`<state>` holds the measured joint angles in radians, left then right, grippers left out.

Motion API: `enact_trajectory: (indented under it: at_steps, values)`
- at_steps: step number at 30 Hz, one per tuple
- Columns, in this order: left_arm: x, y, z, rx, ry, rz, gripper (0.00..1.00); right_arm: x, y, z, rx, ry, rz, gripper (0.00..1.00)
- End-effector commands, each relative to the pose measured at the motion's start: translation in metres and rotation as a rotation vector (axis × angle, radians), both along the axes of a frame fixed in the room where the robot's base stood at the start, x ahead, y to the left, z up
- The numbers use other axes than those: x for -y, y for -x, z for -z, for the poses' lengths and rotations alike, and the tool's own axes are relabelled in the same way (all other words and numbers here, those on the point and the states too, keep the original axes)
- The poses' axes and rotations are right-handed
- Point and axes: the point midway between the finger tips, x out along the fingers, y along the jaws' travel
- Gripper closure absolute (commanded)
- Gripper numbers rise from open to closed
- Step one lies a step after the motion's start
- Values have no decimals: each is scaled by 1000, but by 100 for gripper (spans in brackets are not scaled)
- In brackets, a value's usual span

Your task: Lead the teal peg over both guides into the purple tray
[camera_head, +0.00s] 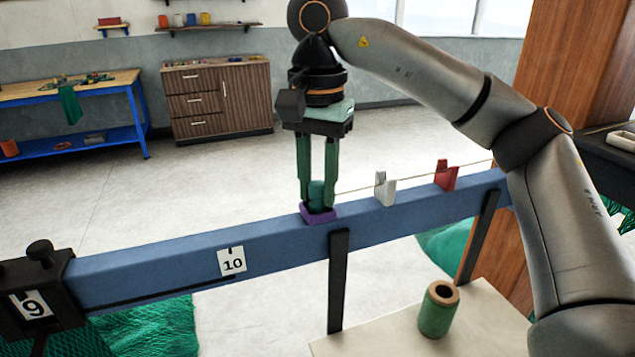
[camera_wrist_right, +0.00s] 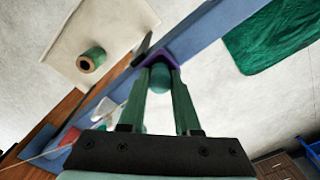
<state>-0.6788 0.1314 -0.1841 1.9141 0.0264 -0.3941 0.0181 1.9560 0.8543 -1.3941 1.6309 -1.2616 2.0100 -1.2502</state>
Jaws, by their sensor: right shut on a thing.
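The teal peg (camera_head: 316,196) is upright between the green fingers of my right gripper (camera_head: 317,203), which is shut on it. The peg's lower end is at the small purple tray (camera_head: 321,218) on the blue beam; I cannot tell if it touches the tray floor. In the right wrist view the peg (camera_wrist_right: 160,78) shows between the fingers, with the purple tray (camera_wrist_right: 148,54) just beyond. A pale cord runs right from the peg past the white guide (camera_head: 385,190) and the red guide (camera_head: 446,176), seemingly through their notches. My left gripper is out of view.
The blue beam (camera_head: 180,262) carries tags and a dark clamp (camera_head: 38,290) at the left end. A green spool (camera_head: 438,310) stands on a pale board in front. Green netting (camera_head: 150,330) lies below. The floor behind the beam is clear.

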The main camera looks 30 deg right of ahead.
Motion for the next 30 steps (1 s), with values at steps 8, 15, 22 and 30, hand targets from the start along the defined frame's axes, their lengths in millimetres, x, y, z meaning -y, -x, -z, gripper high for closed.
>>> enact_trajectory:
  at_steps: [8, 15, 22, 30]
  values:
    - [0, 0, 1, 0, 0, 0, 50, 0, 0, 3, 0, 0, 0, 100]
    - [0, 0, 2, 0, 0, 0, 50, 0, 0, 4, 0, 0, 0, 59]
    - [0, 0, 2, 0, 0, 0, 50, 0, 0, 4, 0, 0, 0, 34]
    - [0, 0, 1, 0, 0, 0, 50, 0, 0, 2, 0, 0, 0, 34]
